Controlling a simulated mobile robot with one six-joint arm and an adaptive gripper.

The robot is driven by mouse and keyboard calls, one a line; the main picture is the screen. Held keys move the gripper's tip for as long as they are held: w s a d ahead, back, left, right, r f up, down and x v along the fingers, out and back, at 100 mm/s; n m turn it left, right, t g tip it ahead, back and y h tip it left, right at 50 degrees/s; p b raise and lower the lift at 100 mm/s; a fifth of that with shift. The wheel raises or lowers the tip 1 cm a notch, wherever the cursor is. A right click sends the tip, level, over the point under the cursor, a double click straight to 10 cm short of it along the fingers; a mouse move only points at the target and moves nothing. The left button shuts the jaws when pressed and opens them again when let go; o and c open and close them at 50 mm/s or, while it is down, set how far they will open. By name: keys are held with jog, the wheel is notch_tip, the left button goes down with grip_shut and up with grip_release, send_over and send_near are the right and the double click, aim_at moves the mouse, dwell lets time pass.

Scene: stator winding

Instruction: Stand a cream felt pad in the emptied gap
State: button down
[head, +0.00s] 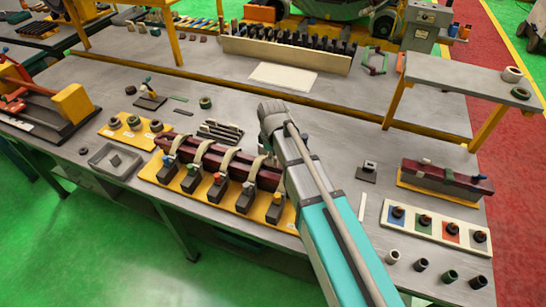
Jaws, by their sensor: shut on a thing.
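My gripper (270,146) points down over the right part of a dark red slotted bar (240,168). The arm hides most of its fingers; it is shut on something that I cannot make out. Several cream arched pieces (203,150) stand across the bar, spaced along it. One cream piece (262,164) is right beside the gripper; I cannot tell whether they touch. The bar lies on a yellow base (232,212) with several dark clamps (220,188) with coloured knobs in front. I cannot make out an empty gap. A thin pale strip (362,206) lies on the table right of my arm.
A grey tray (97,163) and a yellow plate (118,137) with round parts stand left. Right are a second dark red bar (440,175), a white panel (456,239) with coloured squares and several small cups (420,265). A raised shelf (480,88) stands behind.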

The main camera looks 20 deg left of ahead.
aim_at(272, 166)
jog(key=shift+f+b, duration=1.9)
jog(key=shift+f, duration=0.2)
jog(key=c, duration=0.6)
grip_release()
